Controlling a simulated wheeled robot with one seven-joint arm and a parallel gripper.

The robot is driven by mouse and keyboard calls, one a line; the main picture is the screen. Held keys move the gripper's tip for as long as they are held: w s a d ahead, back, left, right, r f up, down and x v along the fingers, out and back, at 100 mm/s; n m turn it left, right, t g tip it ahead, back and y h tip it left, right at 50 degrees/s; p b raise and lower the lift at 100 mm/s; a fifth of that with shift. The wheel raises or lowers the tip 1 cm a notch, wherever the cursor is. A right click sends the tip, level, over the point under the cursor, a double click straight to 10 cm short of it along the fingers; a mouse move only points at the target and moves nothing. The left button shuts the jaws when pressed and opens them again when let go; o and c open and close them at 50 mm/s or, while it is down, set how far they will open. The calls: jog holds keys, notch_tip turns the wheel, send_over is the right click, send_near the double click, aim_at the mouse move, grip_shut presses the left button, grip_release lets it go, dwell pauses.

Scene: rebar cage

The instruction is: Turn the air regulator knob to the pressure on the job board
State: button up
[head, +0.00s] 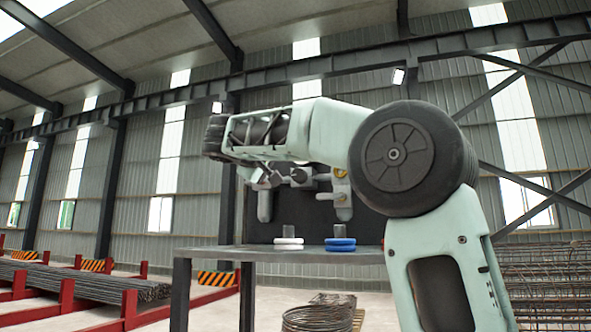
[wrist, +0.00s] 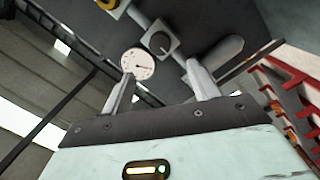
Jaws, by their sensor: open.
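In the wrist view, the air regulator (wrist: 169,52) is a grey squarish body on a pipe, with a round dark knob (wrist: 160,43) on its face. A white round gauge (wrist: 138,63) with a dark needle sits beside it; its figures are too small to read. My gripper (wrist: 160,72) is open and empty, with its fingers spread either side below the regulator and gauge. The left fingertip overlaps the gauge's lower edge in the picture. I cannot make out a job board.
A grey table (head: 215,252) stands below the panel. A yellow ring-shaped part (wrist: 107,4) is near the pipe. Red racks with rebar (head: 100,285) stand left.

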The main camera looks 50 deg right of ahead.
aim_at(296, 176)
jog(key=p+x, duration=0.5)
jog(key=x, duration=0.4)
jog(key=shift+w+d+r, duration=0.1)
jog(key=shift+d, duration=0.25)
jog(key=shift+p+x, duration=0.3)
jog(key=shift+x, duration=0.55)
jog(key=c, duration=1)
jog(key=shift+o, duration=0.2)
jog(key=shift+f+b, duration=0.3)
jog(key=shift+b, duration=0.2)
